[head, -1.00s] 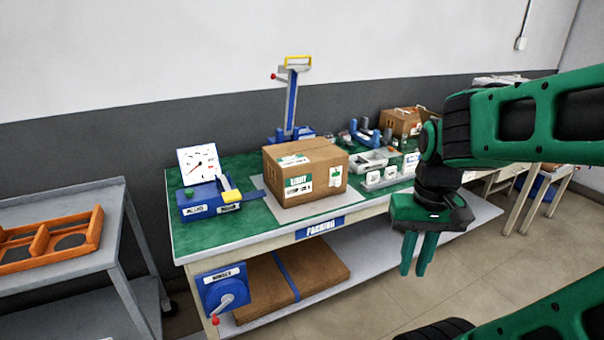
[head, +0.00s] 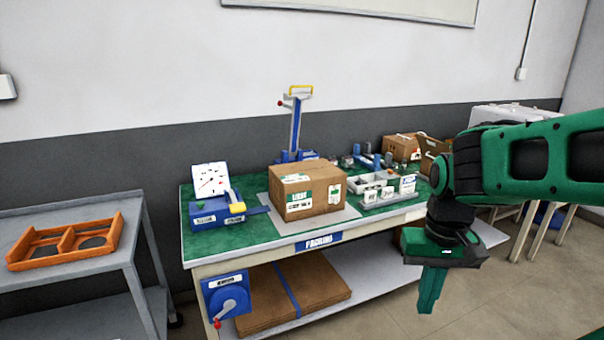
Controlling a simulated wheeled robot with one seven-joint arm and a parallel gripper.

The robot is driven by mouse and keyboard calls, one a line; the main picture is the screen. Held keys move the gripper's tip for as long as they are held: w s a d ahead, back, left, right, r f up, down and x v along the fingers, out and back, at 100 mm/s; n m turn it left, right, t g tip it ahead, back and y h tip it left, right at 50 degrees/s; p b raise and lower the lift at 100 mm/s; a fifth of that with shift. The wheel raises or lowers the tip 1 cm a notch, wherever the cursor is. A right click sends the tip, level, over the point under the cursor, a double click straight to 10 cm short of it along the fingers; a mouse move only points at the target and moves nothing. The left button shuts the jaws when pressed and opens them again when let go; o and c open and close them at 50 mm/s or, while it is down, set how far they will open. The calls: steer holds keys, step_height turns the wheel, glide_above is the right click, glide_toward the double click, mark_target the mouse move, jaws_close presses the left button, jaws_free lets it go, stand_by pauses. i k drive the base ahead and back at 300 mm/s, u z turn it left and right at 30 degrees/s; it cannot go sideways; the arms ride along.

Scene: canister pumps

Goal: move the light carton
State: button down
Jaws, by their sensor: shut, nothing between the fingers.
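The light carton (head: 306,193) is a closed brown cardboard box with white and green labels. It sits upright on a pale grey mat (head: 343,216) on the green-topped packing bench (head: 222,246). My gripper (head: 429,305) hangs pointing down in front of the bench's right part, to the right of the carton and apart from it. Its green fingers are shut with nothing between them. The carton's back and underside are hidden.
A blue gauge device (head: 215,209) stands left of the carton, and a blue post with a yellow handle (head: 296,120) behind it. Grey trays (head: 385,192) lie to its right. A blue winder (head: 226,296) juts from the bench front. A grey cart (head: 85,262) holds an orange tray (head: 62,243).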

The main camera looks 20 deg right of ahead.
mark_target(300, 190)
steer(key=k, duration=0.95)
steer(key=z, duration=0.4)
steer(key=i, duration=0.6)
steer(key=z, duration=0.65)
steer(key=i, duration=0.95)
steer(key=u, duration=0.6)
steer(key=i, duration=0.55)
steer(key=u, duration=0.4)
